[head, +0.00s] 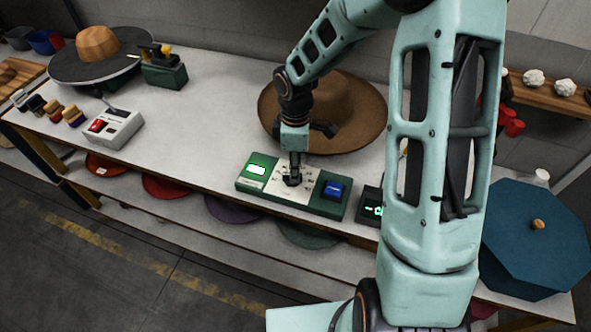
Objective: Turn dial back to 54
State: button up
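A green control box (325,207) sits near the front edge of the white table, with a white dial plate (301,191) in its middle. A lit green square (257,170) is at its left and a blue button (334,190) at its right. My gripper (292,181) points down over the dial plate, where the dial is. The dial itself is hidden by the gripper, and its setting cannot be read. The fingers are too small to tell if they are open, shut or touching the dial. A dark display (373,209) with green characters stands right of the box, partly behind my arm.
A brown hat (345,112) lies close behind my gripper. A grey box with a red switch (116,128), several brushes and a dark-brimmed hat (98,55) are at left. A blue octagonal thing (535,235) is at right. Clear table lies left of the control box.

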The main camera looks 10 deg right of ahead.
notch_tip(320, 180, up, 10)
jog(key=shift+r, duration=0.2)
dwell(0.4)
